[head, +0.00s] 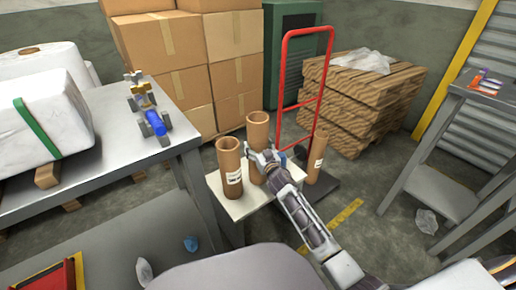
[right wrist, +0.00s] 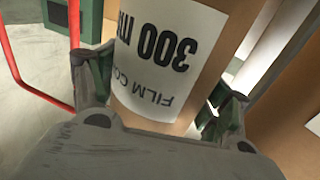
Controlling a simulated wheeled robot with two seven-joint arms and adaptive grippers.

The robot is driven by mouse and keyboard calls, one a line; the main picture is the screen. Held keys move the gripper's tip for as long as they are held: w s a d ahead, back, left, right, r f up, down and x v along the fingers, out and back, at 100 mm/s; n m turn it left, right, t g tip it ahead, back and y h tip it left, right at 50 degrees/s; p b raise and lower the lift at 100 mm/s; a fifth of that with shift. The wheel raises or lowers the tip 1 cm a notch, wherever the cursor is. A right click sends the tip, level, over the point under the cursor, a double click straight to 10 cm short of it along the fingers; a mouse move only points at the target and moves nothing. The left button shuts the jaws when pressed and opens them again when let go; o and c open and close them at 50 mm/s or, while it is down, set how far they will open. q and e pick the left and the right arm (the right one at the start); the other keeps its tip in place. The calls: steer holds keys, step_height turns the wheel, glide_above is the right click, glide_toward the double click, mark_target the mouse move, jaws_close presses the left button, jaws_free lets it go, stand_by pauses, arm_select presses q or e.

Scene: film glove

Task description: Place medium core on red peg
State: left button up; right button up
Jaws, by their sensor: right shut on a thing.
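My right gripper (head: 266,160) is shut on a brown cardboard core (head: 258,132), the middle one of three in the head view. The core is upright, and its lower part is hidden behind the gripper. In the right wrist view the core (right wrist: 194,12) stands between the fingers (right wrist: 160,90), with a white label reading "300" and "FILM CO". Another labelled core (head: 229,160) stands to its left, and a third (head: 318,155) to its right. Something blue (head: 283,160) shows beside the gripper. I cannot make out a red peg. My left gripper is not in view.
A pale low stand (head: 238,207) is under the cores. A red hand truck (head: 287,75) stands behind, near stacked boxes (head: 160,45) and wooden sheets (head: 350,100). A grey table (head: 110,145) is at left and a grey shelf unit (head: 440,185) at right.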

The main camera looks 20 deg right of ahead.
stand_by(0.4)
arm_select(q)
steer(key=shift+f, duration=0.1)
arm_select(e)
steer(key=o, duration=1.1)
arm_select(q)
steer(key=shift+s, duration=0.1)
arm_select(e)
steer(key=shift+r, duration=0.1)
steer(key=shift+s, duration=0.35)
arm_select(q)
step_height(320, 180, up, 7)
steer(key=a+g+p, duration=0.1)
steer(key=p, duration=0.2)
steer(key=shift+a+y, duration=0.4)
arm_select(e)
steer(key=s, duration=0.7)
steer(key=s+d, duration=0.1)
steer(key=s, duration=0.3)
steer(key=shift+s, duration=0.15)
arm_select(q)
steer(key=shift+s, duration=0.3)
